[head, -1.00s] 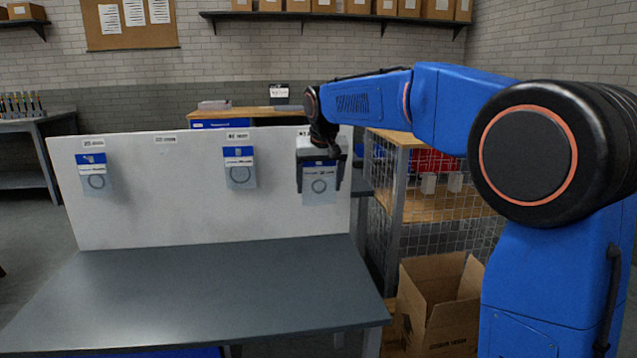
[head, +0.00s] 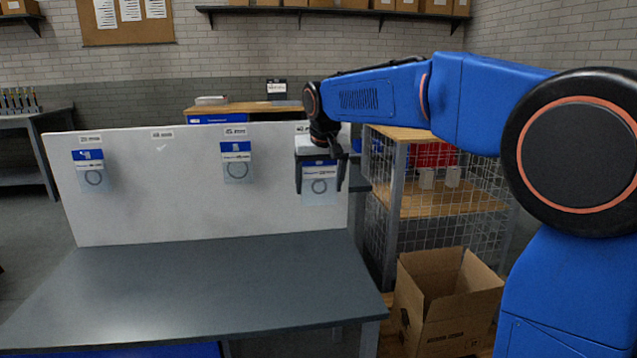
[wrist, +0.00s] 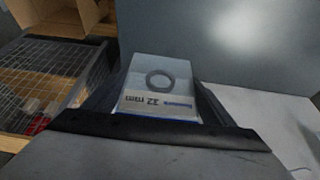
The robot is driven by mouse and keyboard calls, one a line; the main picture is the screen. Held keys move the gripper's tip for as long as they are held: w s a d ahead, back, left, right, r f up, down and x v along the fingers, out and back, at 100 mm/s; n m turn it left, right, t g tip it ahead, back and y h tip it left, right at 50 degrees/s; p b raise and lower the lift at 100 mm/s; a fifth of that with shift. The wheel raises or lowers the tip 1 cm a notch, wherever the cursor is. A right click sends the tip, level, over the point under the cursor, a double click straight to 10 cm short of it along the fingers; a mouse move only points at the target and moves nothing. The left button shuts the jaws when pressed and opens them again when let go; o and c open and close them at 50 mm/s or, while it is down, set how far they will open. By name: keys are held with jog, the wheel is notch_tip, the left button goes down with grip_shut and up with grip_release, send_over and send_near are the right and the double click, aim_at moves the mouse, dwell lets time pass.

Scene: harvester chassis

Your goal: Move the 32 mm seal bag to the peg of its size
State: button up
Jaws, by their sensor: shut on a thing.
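My gripper (head: 321,175) is shut on a clear seal bag with a blue and white header and a dark ring inside. The bag (head: 319,192) hangs upright in front of the right end of the white board. In the wrist view the bag (wrist: 158,85) lies between the fingers and its print reads 32 mm. The white board (head: 165,210) has small size labels along its top, too small to read surely. Similar bags hang at the far left (head: 93,180) and right of the middle (head: 237,170). The second place from the left, with its peg (head: 162,147), holds no bag.
A grey table (head: 210,290) stands before the board, its top clear. Right of it are a wire-mesh shelf unit (head: 440,215) and an open cardboard box (head: 445,300). A wooden-topped bench (head: 245,109) stands behind the board.

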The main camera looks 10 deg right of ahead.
jog(key=shift+s, duration=1.4)
dwell(0.4)
